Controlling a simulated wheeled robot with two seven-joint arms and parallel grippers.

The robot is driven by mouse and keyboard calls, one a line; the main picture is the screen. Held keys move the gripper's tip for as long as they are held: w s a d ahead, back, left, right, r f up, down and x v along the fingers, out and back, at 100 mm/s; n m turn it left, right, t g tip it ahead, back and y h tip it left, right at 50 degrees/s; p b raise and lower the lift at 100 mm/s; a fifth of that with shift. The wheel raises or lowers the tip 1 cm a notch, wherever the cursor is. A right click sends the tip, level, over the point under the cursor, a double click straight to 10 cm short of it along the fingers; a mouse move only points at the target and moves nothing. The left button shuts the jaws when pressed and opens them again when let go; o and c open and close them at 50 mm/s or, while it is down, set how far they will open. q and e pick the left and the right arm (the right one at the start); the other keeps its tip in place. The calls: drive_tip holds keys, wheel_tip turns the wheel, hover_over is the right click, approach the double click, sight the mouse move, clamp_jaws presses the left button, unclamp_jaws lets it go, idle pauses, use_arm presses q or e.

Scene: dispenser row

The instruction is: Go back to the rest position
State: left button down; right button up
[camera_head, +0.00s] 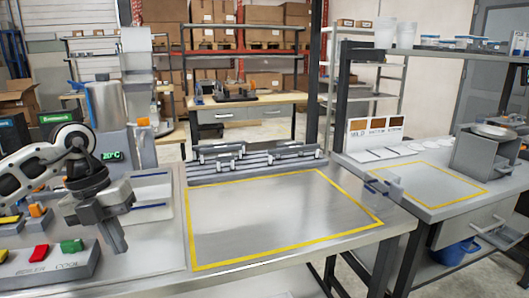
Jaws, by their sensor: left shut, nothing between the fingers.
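My left arm comes in from the left, and my left gripper (113,235) hangs in front of the dispenser at the left end of the metal table. Its fingers point down, are shut and hold nothing. The grey dispenser (108,105) has a small display with green digits. A button panel (50,268) with a red button (38,253) and a green button (72,246) is just below and left of the gripper. Whether the fingertips touch anything cannot be told. My right gripper is not in view.
The metal table (275,215) has an empty yellow-outlined area. A grey rack (255,160) stands along its back edge. On the right, another table (415,180) holds a grey metal box (485,153), with a blue bucket (455,252) below. Shelves with cardboard boxes are behind.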

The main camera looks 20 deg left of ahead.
use_arm(q)
drive_tip(key=d+f+n+t+h, duration=0.2)
drive_tip(key=d+n+t+h, duration=0.45)
drive_tip(key=d, duration=0.85)
drive_tip(key=d+f+n+t+h, duration=0.1)
drive_tip(key=d+f+t+h, duration=0.15)
drive_tip(key=d+h, duration=0.9)
wheel_tip(320, 180, down, 13)
drive_tip(key=s+a+n+t+y, duration=0.2)
drive_tip(key=n+t+y, duration=0.4)
drive_tip(key=n+y, duration=1)
drive_tip(key=s+f+n+g+y, duration=0.1)
drive_tip(key=s+f+n+g, duration=0.3)
drive_tip(key=s+f, duration=0.4)
drive_tip(key=shift+s+d+f+n+g, duration=0.15)
drive_tip(key=shift+s+f+n+g, duration=0.25)
drive_tip(key=shift+f, duration=0.55)
